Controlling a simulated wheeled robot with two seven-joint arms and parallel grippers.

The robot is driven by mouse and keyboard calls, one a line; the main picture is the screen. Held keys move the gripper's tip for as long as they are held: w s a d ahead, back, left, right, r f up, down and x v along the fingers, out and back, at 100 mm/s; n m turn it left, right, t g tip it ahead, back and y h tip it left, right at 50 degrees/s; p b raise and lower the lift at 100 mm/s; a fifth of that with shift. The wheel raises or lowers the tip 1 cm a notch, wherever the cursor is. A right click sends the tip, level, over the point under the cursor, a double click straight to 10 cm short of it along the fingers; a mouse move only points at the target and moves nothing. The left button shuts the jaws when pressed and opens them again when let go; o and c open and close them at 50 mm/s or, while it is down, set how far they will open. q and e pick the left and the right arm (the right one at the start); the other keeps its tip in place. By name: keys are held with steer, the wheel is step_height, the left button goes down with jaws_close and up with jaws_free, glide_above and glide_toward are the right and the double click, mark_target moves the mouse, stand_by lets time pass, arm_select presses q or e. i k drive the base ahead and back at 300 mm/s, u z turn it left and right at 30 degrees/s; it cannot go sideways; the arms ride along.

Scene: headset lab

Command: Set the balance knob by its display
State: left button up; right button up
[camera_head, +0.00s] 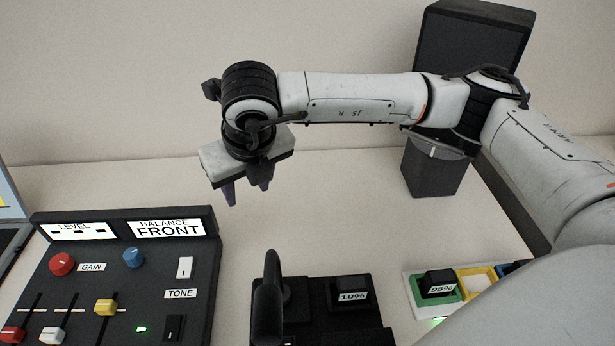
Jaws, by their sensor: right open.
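The balance knob is the blue round knob (133,257) on the dark control panel (215,270) at the left. Its balance display (166,229) sits just above it and reads FRONT. My right gripper (247,193) points down, open and empty. It is in the air above the table, up and to the right of the knob and apart from the panel. My left gripper is not in view.
The panel also carries a red gain knob (62,264), sliders and switches. A black stand (360,325) with a 10% block is front centre. A tray (412,282) with a 95% block is at the right. A dark box (435,165) stands behind. The table's middle is clear.

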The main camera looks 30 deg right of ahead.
mark_target(133, 258)
steer(key=z, duration=0.2)
steer(key=k, duration=1)
